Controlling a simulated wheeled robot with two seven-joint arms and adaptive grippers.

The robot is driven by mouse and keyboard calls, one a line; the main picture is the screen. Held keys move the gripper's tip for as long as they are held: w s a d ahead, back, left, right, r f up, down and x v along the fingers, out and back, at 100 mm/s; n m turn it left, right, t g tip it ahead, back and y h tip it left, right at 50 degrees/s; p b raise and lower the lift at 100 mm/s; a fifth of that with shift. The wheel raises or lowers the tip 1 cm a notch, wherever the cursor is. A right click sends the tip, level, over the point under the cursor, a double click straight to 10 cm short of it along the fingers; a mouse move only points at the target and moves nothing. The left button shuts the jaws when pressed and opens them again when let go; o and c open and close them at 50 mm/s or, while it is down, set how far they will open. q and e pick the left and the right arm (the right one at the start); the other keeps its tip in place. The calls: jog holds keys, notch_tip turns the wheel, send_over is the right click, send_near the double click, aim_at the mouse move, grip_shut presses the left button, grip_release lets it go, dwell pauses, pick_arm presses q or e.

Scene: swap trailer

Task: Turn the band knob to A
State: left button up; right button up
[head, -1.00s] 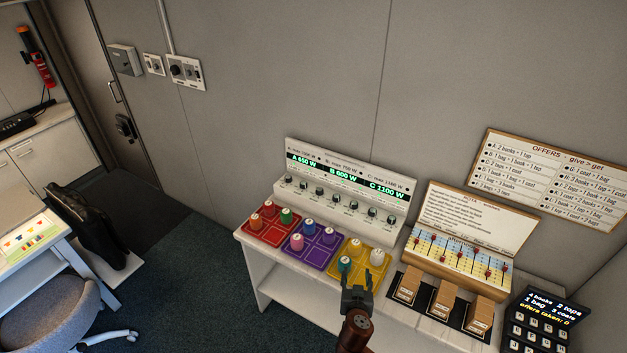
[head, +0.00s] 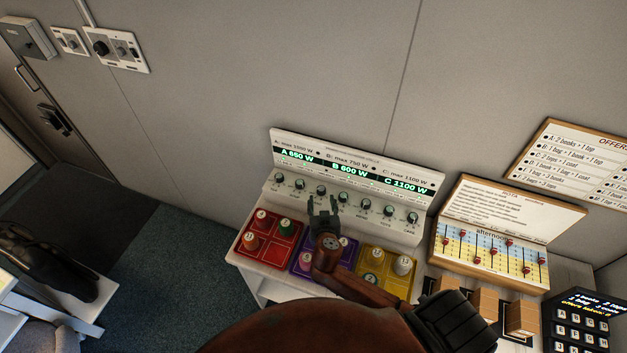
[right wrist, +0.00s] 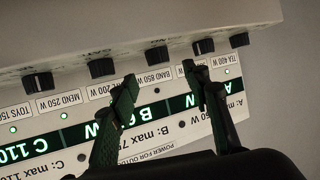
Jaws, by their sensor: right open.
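The band knob (head: 321,189) is the third dark knob from the left in the row on the white power panel (head: 424,234). In the right wrist view the knob (right wrist: 156,56) sits by the upside-down label BAND 850 W. My right gripper (head: 323,203) is open and empty in front of this part of the row. In the right wrist view its fingertips (right wrist: 160,76) are on either side of the BAND label, apart from the knob. Which way the knob points is too small to tell. My left gripper is not in view.
Neighbouring knobs (right wrist: 203,47) stand close on both sides. The display (head: 358,172) reads A 650 W, B 600 W, C 1100 W. Red (head: 287,255), purple and yellow (head: 388,284) trays with pegs lie below the panel. A slider board (head: 492,248) stands to the right.

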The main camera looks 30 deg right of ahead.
aim_at(321, 190)
jog(key=shift+r+x, duration=0.2)
jog(key=shift+x, duration=0.85)
jog(key=x, duration=0.3)
jog(key=shift+d, duration=0.2)
jog(key=shift+x, duration=1)
jog(key=shift+f, duration=0.1)
jog(key=c, duration=1.2)
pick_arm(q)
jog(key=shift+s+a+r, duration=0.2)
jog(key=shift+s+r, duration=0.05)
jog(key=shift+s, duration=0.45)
pick_arm(e)
jog(key=shift+o, duration=0.2)
